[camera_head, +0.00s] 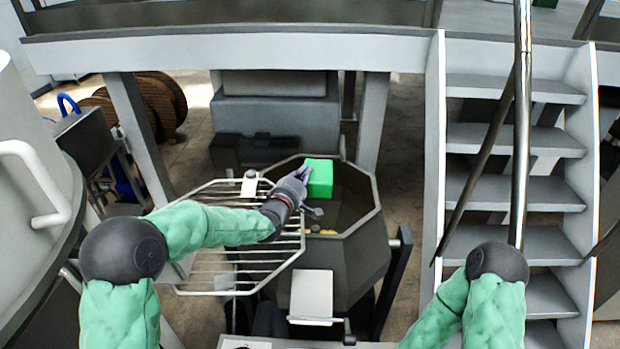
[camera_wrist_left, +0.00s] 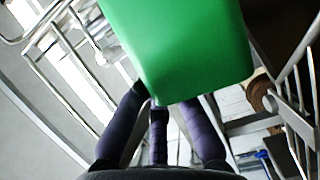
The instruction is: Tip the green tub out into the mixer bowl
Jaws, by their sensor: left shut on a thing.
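The green tub (camera_head: 319,178) is held over the back part of the mixer bowl (camera_head: 358,258), a dark, many-sided open bowl. My left gripper (camera_head: 302,175) is shut on the tub at its left side. In the left wrist view the tub (camera_wrist_left: 185,45) fills the upper middle, with the dark purple fingers (camera_wrist_left: 160,110) against its lower edge. Only smooth closed faces of the tub show; its opening is hidden, and I cannot tell its exact tilt. Small yellow pieces (camera_head: 322,231) show in the bowl below. My right gripper is not in view.
A wire grid guard (camera_head: 235,270) stands at the bowl's left, under my left arm. A grey platform edge (camera_head: 230,52) runs across behind, and stairs with a metal rail (camera_head: 515,190) rise at the right. A large grey vessel (camera_head: 30,200) stands at the far left.

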